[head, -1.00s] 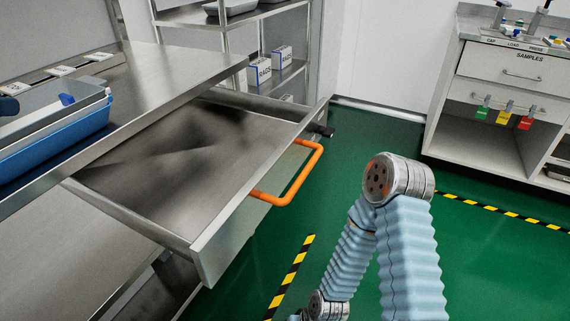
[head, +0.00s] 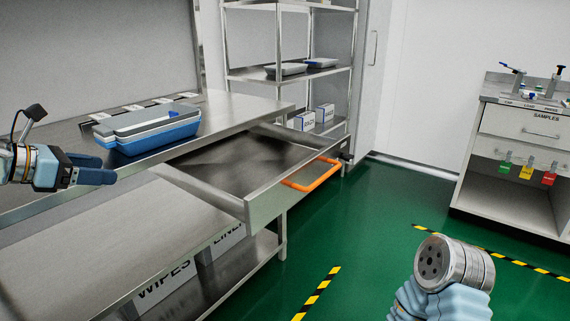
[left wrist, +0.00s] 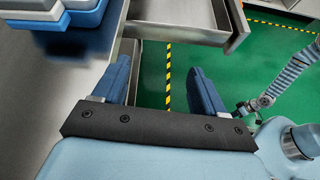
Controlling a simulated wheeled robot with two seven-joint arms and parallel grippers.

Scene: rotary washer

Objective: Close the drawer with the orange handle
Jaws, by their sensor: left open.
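The drawer (head: 258,205) with the orange handle (head: 313,174) stands pulled out from under the steel bench in the head view. Its inside looks empty, and the handle is on its front face. My left gripper (head: 98,176) is open at the left of the head view, beside the blue tray and well left of the drawer front. In the left wrist view my left gripper (left wrist: 160,68) shows two blue fingers apart with nothing between them. Part of the drawer (left wrist: 180,30) shows beyond them; the handle is not visible there.
A blue tray (head: 160,137) sits on the bench top (head: 225,112), close to my left gripper. A wire-post shelf (head: 300,75) stands behind the drawer. A samples cabinet (head: 520,135) is at right. Green floor before the drawer is clear. My right arm shows at bottom right.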

